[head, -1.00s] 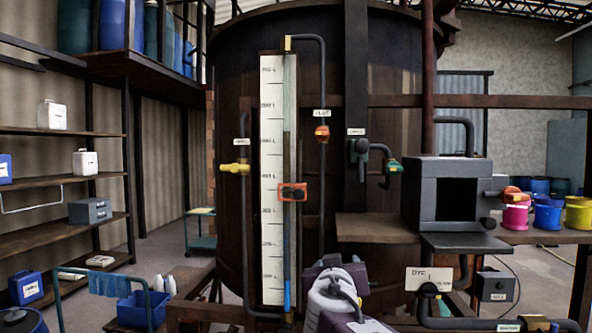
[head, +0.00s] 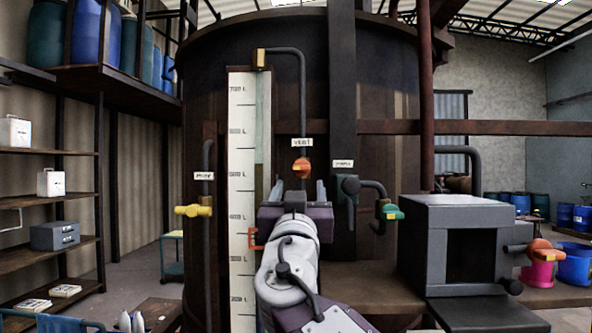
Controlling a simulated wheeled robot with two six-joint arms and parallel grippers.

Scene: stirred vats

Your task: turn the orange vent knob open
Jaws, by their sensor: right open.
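The orange vent knob (head: 302,168) sits on the dark vertical pipe in front of the vat, just below a white label reading VENT. My right gripper (head: 298,190) is raised in front of the vat, just below the knob in the picture. Its two grey fingers point up and are spread apart, one to each side of the knob's line, with nothing between them. I cannot tell how far in depth the fingertips are from the knob. My left gripper is not in view.
A yellow valve (head: 193,211) is left of the white level scale (head: 241,200), which has an orange slider (head: 253,238).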

